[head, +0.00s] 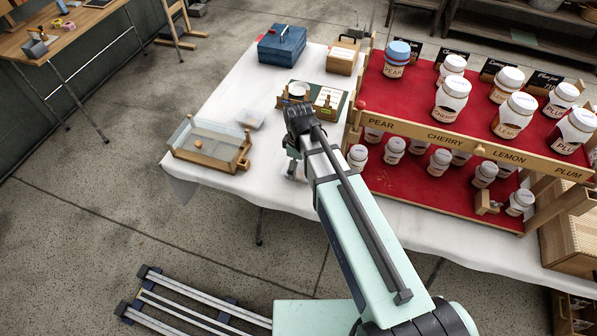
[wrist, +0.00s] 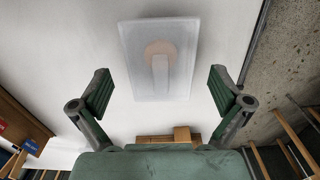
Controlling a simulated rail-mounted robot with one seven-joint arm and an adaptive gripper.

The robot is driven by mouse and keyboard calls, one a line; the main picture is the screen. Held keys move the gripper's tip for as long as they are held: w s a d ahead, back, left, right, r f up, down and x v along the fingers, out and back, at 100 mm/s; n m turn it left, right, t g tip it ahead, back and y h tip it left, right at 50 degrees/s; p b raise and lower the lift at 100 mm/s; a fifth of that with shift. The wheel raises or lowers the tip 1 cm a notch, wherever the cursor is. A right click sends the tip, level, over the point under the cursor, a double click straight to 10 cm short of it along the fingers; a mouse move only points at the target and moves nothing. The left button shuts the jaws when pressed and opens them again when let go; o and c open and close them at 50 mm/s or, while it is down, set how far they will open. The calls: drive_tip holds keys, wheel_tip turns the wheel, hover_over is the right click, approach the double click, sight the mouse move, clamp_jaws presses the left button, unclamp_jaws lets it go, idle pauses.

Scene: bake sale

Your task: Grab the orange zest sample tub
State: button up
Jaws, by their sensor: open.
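A pale, see-through rectangular tub (wrist: 158,92) lies ahead of my gripper in the wrist view, on the white cloth. A faint orange round patch and a lighter strip show on it; I can read no label. A small clear tub (head: 251,119) on the white table in the head view looks like the same one, but I cannot be sure. My gripper (wrist: 160,88) is open and empty, its two fingers apart on either side of the tub's near end in the picture, not touching it. In the head view my gripper (head: 293,168) points down, partly hidden by my arm.
A wooden tray with clear walls (head: 207,160) stands at the table's left corner. A red tiered rack (head: 440,180) of jars stands right of my arm. A blue box (head: 282,46) and a wooden card box (head: 343,58) stand behind.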

drive_tip(key=shift+f, duration=1.3)
drive_tip(key=shift+s, duration=0.1)
drive_tip(key=c, duration=1.2)
drive_tip(key=shift+r, duration=0.1)
